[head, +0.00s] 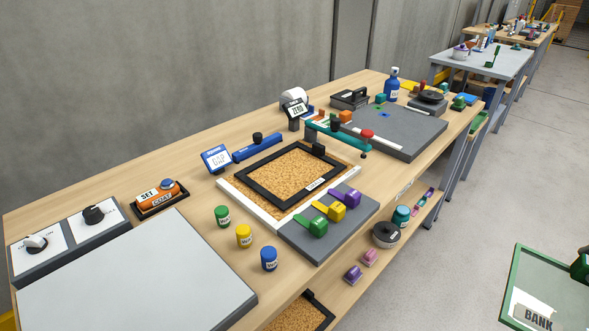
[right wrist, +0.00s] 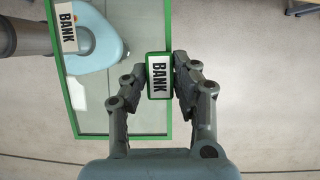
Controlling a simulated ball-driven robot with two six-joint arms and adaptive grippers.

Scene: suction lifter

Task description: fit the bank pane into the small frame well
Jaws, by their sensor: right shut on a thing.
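The bank pane (head: 553,282) is a clear sheet with a green rim and a BANK label, at the lower right in the head view, over the floor and off the table. In the right wrist view the pane (right wrist: 110,120) lies beneath the fingers. My right gripper (right wrist: 160,77) is shut on the green-edged block marked BANK (right wrist: 159,67) at the pane's right edge. A black frame (head: 253,189) with a cork inside lies on the table; its small label is unreadable. A second black-framed cork piece (head: 300,312) shows on the lower shelf. My left gripper is not in view.
Purple, yellow and green blocks (head: 337,211) stand on a grey pad beside the cork frame. A teal bar (head: 338,136) with a red knob stands behind it. Green, yellow and blue pots (head: 244,236) stand in front. A pale grey panel (head: 130,280) fills the near left.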

